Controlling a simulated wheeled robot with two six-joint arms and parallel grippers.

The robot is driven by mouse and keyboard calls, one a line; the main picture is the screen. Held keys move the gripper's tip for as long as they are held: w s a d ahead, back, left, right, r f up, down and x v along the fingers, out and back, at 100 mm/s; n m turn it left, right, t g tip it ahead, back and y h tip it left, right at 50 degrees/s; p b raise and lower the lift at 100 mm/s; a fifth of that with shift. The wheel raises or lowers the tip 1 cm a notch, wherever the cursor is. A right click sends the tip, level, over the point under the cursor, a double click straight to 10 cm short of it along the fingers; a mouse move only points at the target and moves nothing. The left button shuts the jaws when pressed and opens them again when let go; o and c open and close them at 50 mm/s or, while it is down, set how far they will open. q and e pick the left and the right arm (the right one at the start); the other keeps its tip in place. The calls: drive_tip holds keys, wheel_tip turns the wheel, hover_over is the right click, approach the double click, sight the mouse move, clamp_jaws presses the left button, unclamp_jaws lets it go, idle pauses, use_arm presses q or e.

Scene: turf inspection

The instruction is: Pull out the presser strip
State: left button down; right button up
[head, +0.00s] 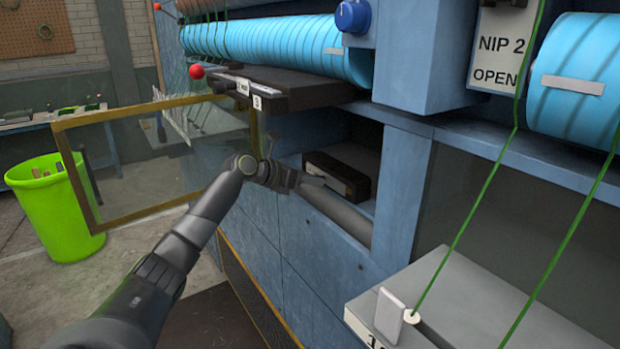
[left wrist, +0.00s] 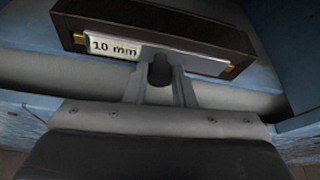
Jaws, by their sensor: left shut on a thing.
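A dark bar with a pale metal front plate marked "10 mm" (left wrist: 215,32) fills the upper part of the left wrist view; I take it for the presser strip. In the head view it (head: 352,160) lies in an open recess of the blue machine. A dark round knob (left wrist: 160,68) stands out from its front plate. My left gripper (head: 318,182) reaches to the front of the bar and is shut on the knob, with a finger on each side. The fingers hide part of the plate. My right gripper does not show.
A grey roller (head: 335,212) runs below the bar. A dark ledge marked "3" (head: 300,88) sticks out above my gripper. A yellow-framed clear door (head: 75,180) stands open at the left, before a green bin (head: 55,215). Green cords (head: 480,200) hang at the right.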

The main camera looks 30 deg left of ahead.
use_arm(q)
drive_tip(key=c, duration=1.8)
unclamp_jaws()
clamp_jaws()
drive_tip(key=shift+s+a, duration=0.1)
drive_tip(key=shift+s, duration=0.05)
drive_tip(key=shift+s+a+p, duration=0.35)
drive_tip(key=shift+s+p, duration=0.2)
drive_tip(key=shift+s, duration=0.15)
drive_tip(key=shift+s, duration=0.2)
drive_tip(key=shift+s+a+p, duration=0.3)
drive_tip(key=shift+s+p, duration=0.2)
drive_tip(key=shift+s, duration=0.1)
drive_tip(key=shift+s, duration=0.1)
